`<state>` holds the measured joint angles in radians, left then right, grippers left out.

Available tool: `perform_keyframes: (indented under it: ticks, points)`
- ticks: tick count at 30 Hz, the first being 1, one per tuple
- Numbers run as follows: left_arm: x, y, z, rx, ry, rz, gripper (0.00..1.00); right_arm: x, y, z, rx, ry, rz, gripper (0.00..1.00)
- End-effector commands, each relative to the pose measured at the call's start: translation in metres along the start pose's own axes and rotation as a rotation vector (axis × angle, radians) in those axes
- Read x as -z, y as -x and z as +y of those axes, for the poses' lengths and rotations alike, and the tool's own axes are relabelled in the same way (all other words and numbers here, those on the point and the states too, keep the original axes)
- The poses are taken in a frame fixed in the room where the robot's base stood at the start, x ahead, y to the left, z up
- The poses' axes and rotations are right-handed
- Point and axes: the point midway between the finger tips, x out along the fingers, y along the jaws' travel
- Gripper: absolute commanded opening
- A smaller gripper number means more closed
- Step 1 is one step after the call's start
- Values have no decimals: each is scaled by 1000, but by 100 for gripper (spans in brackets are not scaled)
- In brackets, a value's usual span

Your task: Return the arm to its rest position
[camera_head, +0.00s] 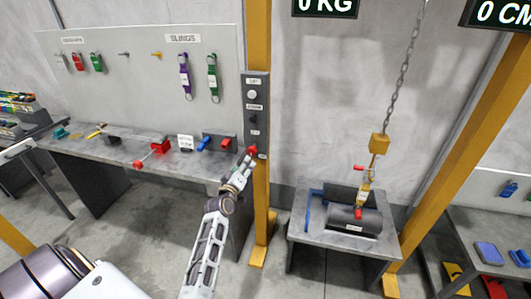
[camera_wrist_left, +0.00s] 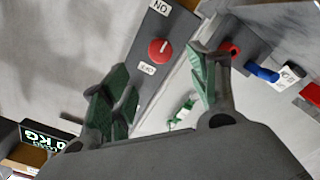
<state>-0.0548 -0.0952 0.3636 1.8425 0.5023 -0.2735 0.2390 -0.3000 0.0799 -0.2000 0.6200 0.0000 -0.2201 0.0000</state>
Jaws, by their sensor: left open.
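My left arm (camera_head: 207,250) reaches up from the bottom middle of the head view. Its gripper (camera_head: 242,172) is just below and left of the red knob (camera_head: 252,150) at the bottom of the grey control box. In the left wrist view the two green-padded fingers of my left gripper (camera_wrist_left: 158,90) are spread apart with nothing between them. The red knob (camera_wrist_left: 160,51), marked ON and OFF, shows beyond the fingertips with a visible gap in that view. My right gripper is in neither view.
The control box (camera_head: 257,105) hangs on a yellow post (camera_head: 258,40). A workbench (camera_head: 100,146) with tools stands left of the arm. At right, a dark cylinder (camera_head: 340,218) lies on a grey table (camera_head: 300,231) under a chain (camera_head: 405,65) and yellow hook block (camera_head: 379,144). Floor between is clear.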

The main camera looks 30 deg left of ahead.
Motion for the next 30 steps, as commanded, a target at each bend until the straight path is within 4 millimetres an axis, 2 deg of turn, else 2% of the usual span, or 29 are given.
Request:
perform_keyframes:
  ticks: [10,14,16,20,23,26,30]
  points:
    - [0,0,0,0,-24,1,60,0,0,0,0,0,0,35]
    - [2,0,-1,3,-80,8,60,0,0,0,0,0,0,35]
    - [-4,-1,-8,18,-127,1,60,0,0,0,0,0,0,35]
    - [-26,-3,-30,56,-185,-34,60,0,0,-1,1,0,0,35]
    - [-50,-4,-49,84,-226,-74,60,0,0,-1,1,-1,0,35]
    - [-84,-3,-68,111,-270,-130,60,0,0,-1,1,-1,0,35]
    - [-140,3,-96,143,-338,-227,60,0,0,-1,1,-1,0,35]
